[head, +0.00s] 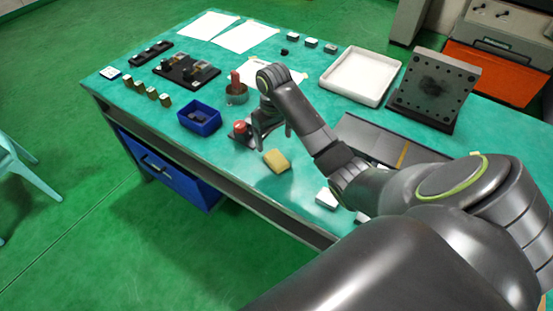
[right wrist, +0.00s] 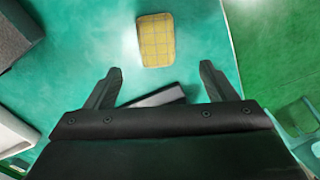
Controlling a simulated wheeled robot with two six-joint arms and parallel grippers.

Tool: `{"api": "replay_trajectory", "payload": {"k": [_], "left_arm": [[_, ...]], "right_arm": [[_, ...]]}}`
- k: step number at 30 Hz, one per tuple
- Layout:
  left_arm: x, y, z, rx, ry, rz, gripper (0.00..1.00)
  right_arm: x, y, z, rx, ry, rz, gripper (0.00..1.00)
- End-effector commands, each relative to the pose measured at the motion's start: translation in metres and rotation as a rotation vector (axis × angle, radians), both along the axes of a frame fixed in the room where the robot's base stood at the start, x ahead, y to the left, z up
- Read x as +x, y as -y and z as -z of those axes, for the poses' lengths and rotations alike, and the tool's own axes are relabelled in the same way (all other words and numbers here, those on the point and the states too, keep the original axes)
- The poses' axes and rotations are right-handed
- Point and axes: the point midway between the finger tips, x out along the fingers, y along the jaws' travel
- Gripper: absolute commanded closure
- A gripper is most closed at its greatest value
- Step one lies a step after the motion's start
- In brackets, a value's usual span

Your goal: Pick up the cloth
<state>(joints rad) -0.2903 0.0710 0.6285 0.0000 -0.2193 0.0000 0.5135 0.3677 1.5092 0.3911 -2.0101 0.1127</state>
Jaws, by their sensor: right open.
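The cloth (head: 277,161) is a small yellow folded piece lying flat on the green table near its front edge. In the right wrist view the cloth (right wrist: 156,40) shows a grid pattern and lies beyond my fingertips, roughly centred between them. My right gripper (head: 271,138) is above the table, just behind the cloth in the head view. It is open and empty, and its two fingers (right wrist: 159,72) stand wide apart. No finger touches the cloth. My left gripper is not in either view.
A red-topped item (head: 240,127) stands close to the right gripper's left side. A blue bin (head: 199,118) is further left. A white tray (head: 360,76) and a dark perforated plate (head: 435,86) stand at the back right. The table around the cloth is mostly clear.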

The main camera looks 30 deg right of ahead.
Motion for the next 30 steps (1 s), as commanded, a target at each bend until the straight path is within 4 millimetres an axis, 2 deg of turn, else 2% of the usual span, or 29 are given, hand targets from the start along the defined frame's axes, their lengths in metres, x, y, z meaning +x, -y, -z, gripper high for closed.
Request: {"api": "replay_trajectory", "payload": {"k": [1, 6, 11, 18, 22, 28, 30], "left_arm": [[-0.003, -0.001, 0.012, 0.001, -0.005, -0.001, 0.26], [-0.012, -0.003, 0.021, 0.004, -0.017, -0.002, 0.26], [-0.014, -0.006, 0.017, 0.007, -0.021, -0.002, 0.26], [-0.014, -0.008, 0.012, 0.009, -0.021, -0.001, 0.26], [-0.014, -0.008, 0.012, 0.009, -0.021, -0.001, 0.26], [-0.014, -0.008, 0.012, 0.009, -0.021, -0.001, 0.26], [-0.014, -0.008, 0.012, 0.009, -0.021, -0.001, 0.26]], "right_arm": [[0.0, 0.0, 0.012, 0.0, 0.0, 0.0, 0.22], [0.0, 0.0, 0.032, 0.0, -0.001, 0.001, 0.22], [-0.003, 0.002, 0.043, 0.0, -0.004, 0.001, 0.22], [-0.005, 0.004, 0.078, 0.001, -0.002, 0.0, 0.22], [-0.005, 0.005, 0.085, 0.0, 0.0, -0.001, 0.22], [-0.005, 0.005, 0.085, -0.001, 0.001, -0.001, 0.22], [-0.005, 0.005, 0.085, -0.001, 0.0, -0.001, 0.31]]}}
